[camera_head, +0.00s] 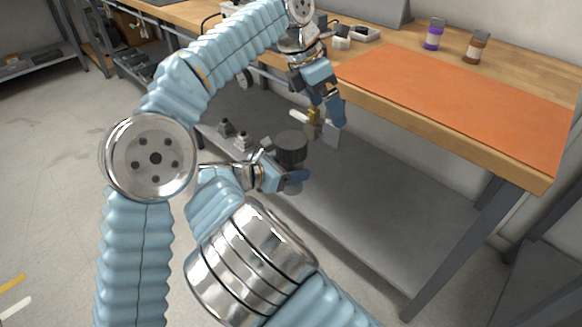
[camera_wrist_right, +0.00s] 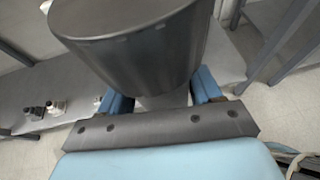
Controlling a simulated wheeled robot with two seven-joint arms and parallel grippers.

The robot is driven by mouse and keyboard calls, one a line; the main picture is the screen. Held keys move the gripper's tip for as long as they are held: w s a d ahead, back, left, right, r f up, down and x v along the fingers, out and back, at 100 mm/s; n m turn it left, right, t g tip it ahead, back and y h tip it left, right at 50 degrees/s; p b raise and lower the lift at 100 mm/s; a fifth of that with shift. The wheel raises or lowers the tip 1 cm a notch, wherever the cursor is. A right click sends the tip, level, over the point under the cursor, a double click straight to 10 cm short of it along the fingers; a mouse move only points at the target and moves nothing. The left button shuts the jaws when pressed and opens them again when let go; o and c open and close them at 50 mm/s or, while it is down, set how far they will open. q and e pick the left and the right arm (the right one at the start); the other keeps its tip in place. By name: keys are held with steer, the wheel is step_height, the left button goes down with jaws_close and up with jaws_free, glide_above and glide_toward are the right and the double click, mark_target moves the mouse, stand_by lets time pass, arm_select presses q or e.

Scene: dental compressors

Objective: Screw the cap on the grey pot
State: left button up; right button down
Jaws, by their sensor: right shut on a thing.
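How the two parts join is hard to see. My left gripper (camera_head: 328,115) points down, above and to the right of the dark cylinder, apart from it. A small brass and white piece (camera_head: 312,122) shows at its fingers; I cannot tell whether it is held.
A wooden bench with an orange mat (camera_head: 460,100) stands at the right. A purple pot (camera_head: 433,36) and a brown pot (camera_head: 474,47) stand behind the mat. Small black and white fittings (camera_head: 243,140) sit on the grey lower shelf (camera_head: 370,215). Most of the mat is clear.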

arm_select(q)
steer(key=w+d+r+n+t+h, duration=0.2)
steer(key=d+r+h, duration=0.65)
steer(key=r, duration=0.35)
steer(key=w+r+n+t+h, duration=0.4)
steer(key=w+r+n+t, duration=0.2)
steer(key=r, duration=0.4)
steer(key=shift+w+a+r+n+t, duration=0.2)
steer(key=shift+w+a+n+t, duration=0.1)
steer(key=shift+n, duration=0.2)
steer(key=shift+s, duration=0.1)
